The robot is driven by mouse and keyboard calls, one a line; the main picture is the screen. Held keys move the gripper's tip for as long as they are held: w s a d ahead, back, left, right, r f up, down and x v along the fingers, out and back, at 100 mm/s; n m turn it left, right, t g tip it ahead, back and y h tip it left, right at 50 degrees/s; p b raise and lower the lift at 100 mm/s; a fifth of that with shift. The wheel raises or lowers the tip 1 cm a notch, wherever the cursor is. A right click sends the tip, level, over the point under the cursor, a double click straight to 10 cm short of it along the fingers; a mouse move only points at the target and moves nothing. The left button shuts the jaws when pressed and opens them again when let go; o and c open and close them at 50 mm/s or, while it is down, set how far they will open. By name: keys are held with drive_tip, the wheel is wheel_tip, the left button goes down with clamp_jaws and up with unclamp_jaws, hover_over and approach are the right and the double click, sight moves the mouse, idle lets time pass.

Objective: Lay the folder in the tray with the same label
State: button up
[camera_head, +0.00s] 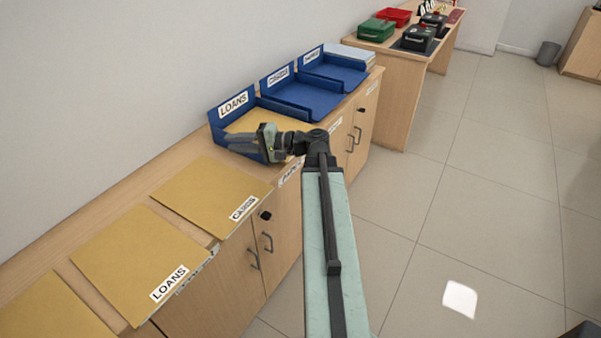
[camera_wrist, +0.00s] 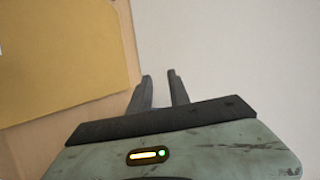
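A blue tray labelled LOANS (camera_head: 233,105) stands on the counter, with a tan folder (camera_head: 275,120) lying in it. Behind it are a blue tray labelled CARDS (camera_head: 300,95) and a third blue tray (camera_head: 340,73), its label too small to read. On the near counter lie a CARDS folder (camera_head: 210,190), a LOANS folder (camera_head: 135,260) and another tan folder (camera_head: 45,310) cut off by the frame. My gripper (camera_head: 230,140) is by the front of the LOANS tray. In the wrist view its fingers (camera_wrist: 160,74) are apart and empty, beside a tan folder (camera_wrist: 60,55).
The wooden counter (camera_head: 225,275) runs along the wall, with doors and handles in front. A pale stack (camera_head: 350,54) lies beyond the trays. A farther table holds green (camera_head: 376,29), red (camera_head: 396,17) and dark boxes. The tiled floor at right is mostly clear.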

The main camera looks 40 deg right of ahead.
drive_tip(key=s+d+f+m+t+h+b, duration=0.25)
drive_tip(key=s+d+f+h+b, duration=0.2)
drive_tip(key=s+d, duration=0.55)
drive_tip(key=s+d+f+m+t+h+b, duration=0.2)
drive_tip(key=s+d+f+m+h+b, duration=0.25)
drive_tip(key=d, duration=0.95)
drive_tip(key=w+a+n+y, duration=0.1)
drive_tip(key=w+y, duration=0.1)
drive_tip(key=w, duration=0.6)
drive_tip(key=shift+a+f+n, duration=0.3)
drive_tip(key=shift+a+f, duration=0.05)
drive_tip(key=shift+f, duration=0.1)
clamp_jaws()
